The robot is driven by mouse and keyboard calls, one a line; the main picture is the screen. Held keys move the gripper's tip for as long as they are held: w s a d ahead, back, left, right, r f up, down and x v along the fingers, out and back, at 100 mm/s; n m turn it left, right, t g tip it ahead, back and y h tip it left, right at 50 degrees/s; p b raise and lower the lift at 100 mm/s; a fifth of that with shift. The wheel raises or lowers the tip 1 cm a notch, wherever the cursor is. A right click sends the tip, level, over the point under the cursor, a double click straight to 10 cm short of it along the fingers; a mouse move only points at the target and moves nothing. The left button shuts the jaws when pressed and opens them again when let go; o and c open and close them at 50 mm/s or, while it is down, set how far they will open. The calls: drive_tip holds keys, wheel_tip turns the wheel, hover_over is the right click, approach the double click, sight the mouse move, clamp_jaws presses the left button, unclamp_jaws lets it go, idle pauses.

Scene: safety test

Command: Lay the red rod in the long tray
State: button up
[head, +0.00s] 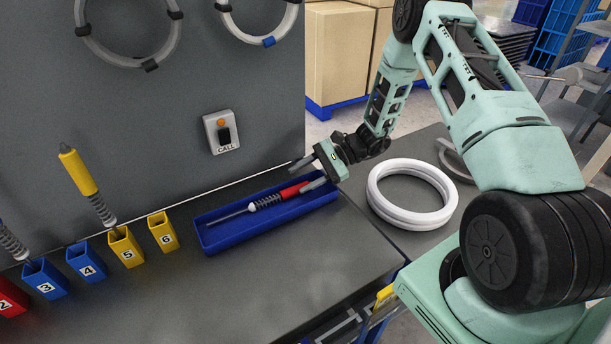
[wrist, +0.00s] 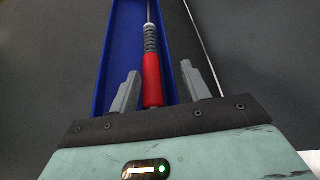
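The red rod (head: 291,191) has a red handle, a ribbed grey section and a thin metal shaft. It lies lengthwise inside the long blue tray (head: 222,245), against the back panel. My gripper (head: 306,174) is above the right end of the tray. Its fingers (wrist: 158,80) are apart, with gaps to the handle on both sides, and hold nothing.
Numbered holders stand left of the tray, including the yellow holder 6 (head: 163,231) and holder 5 (head: 126,249) with a yellow rod (head: 78,172) upright. White rings (head: 443,219) lie right of the tray. A CALL box (head: 220,132) is on the panel. The front bench surface is clear.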

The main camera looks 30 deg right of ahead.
drive_tip(key=f, duration=0.2)
drive_tip(key=shift+s+f, duration=0.35)
drive_tip(key=shift+s, duration=0.05)
drive_tip(key=r+b+v, duration=0.2)
drive_tip(key=v, duration=1.6)
drive_tip(key=shift+w+a+r+b, duration=0.2)
drive_tip(key=shift+w+a+b, duration=0.05)
drive_tip(key=shift+w+b, duration=0.15)
drive_tip(key=s+a+r+n+g+h, duration=0.2)
drive_tip(key=s+a+r+n+g, duration=0.15)
drive_tip(key=a, duration=0.65)
drive_tip(key=s+a+r+n+g+h, duration=0.25)
drive_tip(key=a+n, duration=0.25)
drive_tip(key=a, duration=0.6)
drive_tip(key=s+a+r+n+t+h, duration=0.1)
drive_tip(key=s+a+n+h, duration=0.3)
drive_tip(key=s, duration=0.6)
drive_tip(key=s+a+r+n+t+h, duration=0.2)
drive_tip(key=s+a+r+n+h, duration=0.1)
drive_tip(key=s+a+n, duration=0.5)
drive_tip(key=shift+s+a+n+h, duration=0.35)
drive_tip(key=shift+s+n+h, duration=0.3)
drive_tip(key=shift+s+n, duration=0.3)
